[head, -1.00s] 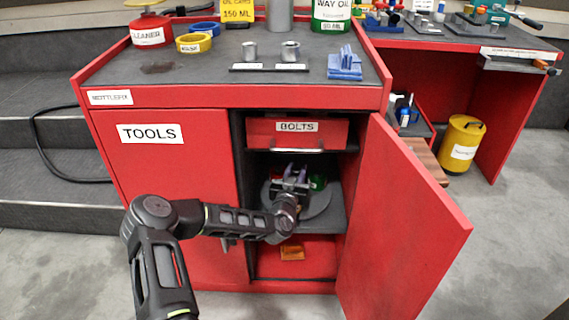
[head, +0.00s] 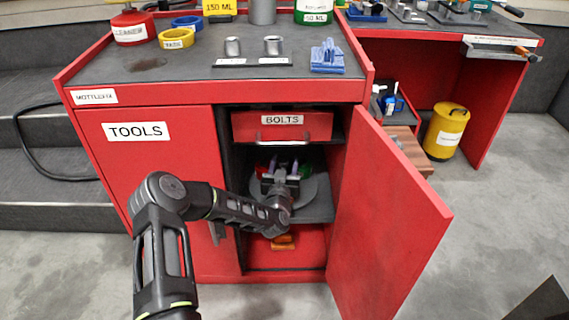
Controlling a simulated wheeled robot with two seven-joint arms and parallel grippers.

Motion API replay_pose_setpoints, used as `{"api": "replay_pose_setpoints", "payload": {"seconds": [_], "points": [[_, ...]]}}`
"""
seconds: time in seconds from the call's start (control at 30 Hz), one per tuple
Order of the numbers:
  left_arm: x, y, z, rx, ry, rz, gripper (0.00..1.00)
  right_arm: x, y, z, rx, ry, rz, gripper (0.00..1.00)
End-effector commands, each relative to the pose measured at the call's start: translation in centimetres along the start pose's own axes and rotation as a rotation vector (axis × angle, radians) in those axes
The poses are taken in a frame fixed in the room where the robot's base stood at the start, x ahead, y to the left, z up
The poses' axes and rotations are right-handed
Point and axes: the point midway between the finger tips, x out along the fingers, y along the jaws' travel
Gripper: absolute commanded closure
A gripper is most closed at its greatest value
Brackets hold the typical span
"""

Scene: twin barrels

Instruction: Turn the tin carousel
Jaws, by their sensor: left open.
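The tin carousel (head: 308,190) is a grey round turntable on the middle shelf of the open cupboard, under the BOLTS drawer. A green tin (head: 305,171) stands at its back right, and a bit of red (head: 262,170) shows at its left. My left gripper (head: 283,167) reaches into the cupboard over the carousel, its fingers apart and pointing to the back. My gripper and wrist hide the carousel's middle and front; I cannot tell whether a finger touches a tin. My right gripper is out of view.
The red cupboard door (head: 385,215) stands open on the right. The BOLTS drawer (head: 282,126) is close above my gripper. An orange object (head: 283,242) lies in the lower compartment. The closed TOOLS door (head: 150,180) is behind my forearm.

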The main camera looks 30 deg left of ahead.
Motion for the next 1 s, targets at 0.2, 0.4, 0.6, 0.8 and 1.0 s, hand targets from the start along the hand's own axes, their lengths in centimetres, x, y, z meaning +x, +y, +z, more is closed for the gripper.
{"api": "replay_pose_setpoints", "payload": {"seconds": [0.2, 0.4, 0.6, 0.8, 1.0], "points": [[-0.1, -0.1, -0.1, 0.001, 0.002, -0.003, 0.50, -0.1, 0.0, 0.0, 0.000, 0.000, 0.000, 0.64], [-1.9, -0.1, -0.3, 0.002, 0.000, -0.001, 0.50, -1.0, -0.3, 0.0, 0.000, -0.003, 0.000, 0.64], [-5.3, 0.0, -0.3, 0.002, -0.001, 0.001, 0.50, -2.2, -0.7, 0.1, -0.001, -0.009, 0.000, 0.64], [-7.6, 0.0, 0.0, 0.000, 0.000, -0.001, 0.50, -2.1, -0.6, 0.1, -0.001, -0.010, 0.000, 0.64], [-7.9, 0.0, 0.0, 0.001, 0.001, -0.001, 0.50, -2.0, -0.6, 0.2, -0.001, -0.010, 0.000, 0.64]]}}
